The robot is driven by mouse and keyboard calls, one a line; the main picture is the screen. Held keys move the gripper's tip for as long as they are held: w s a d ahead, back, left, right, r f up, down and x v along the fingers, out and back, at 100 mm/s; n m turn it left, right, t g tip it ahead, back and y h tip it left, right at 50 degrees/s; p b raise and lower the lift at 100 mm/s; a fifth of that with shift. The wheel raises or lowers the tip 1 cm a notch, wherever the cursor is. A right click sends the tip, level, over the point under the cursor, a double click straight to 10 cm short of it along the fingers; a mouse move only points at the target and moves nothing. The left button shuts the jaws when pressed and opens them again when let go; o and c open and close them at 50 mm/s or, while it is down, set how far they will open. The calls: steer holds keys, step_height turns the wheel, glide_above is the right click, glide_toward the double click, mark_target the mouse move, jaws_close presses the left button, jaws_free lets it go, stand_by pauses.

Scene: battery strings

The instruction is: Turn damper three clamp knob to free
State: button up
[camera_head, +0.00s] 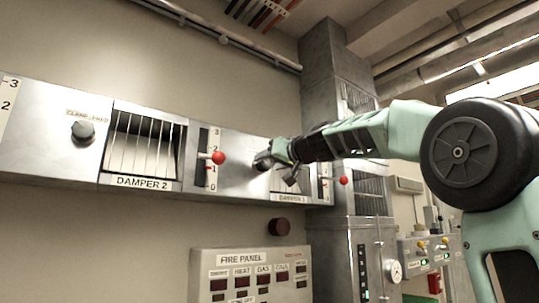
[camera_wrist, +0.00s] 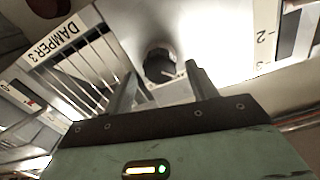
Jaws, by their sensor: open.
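The damper three clamp knob (camera_wrist: 160,65) is a dark round knob on a pale metal panel, with a small light mark near its lower right edge. My gripper (camera_wrist: 161,72) is open, with one finger on each side of the knob in the wrist view; I cannot tell whether the fingers touch it. The DAMPER 3 label (camera_wrist: 56,40) and its louvre (camera_wrist: 90,65) are at left there. In the head view my gripper (camera_head: 272,158) is at the panel left of the damper 3 louvre, hiding much of the knob and its label.
Damper 2 louvre (camera_head: 143,145), its clamp knob (camera_head: 83,131) and a red-tipped lever (camera_head: 218,158) are to the left. Another red-tipped lever (camera_head: 343,180) is close under my arm. A fire panel (camera_head: 250,275) and a dark red dome (camera_head: 279,227) are below.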

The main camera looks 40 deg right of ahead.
steer(key=shift+w, duration=0.45)
steer(key=c, duration=1)
